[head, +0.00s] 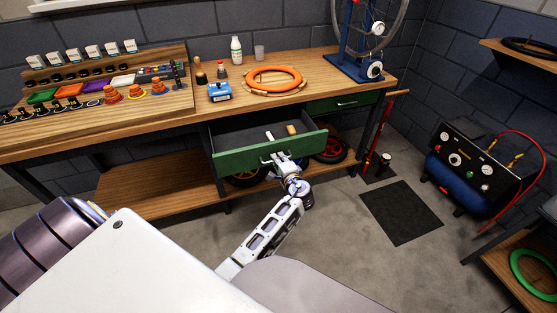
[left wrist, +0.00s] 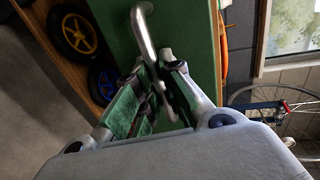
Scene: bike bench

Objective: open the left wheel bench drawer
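The left wheel bench drawer (head: 240,158) has a green front and is pulled well out of the bench. Its dark inside shows, with a small tan block (head: 291,129) and a white item (head: 269,135) in it. My left gripper (head: 284,164) is at the drawer's front, at its metal handle (head: 265,161). In the left wrist view, the handle (left wrist: 148,33) runs down between the fingers of my left gripper (left wrist: 162,88), which look closed around it, against the green drawer front (left wrist: 195,35). My right gripper is not in view.
A second green drawer (head: 345,103) to the right is shut. The bench top (head: 200,115) holds an orange ring (head: 274,80), a blue box, bottles and a wheel stand. Wheels (head: 330,149) lie on the lower shelf.

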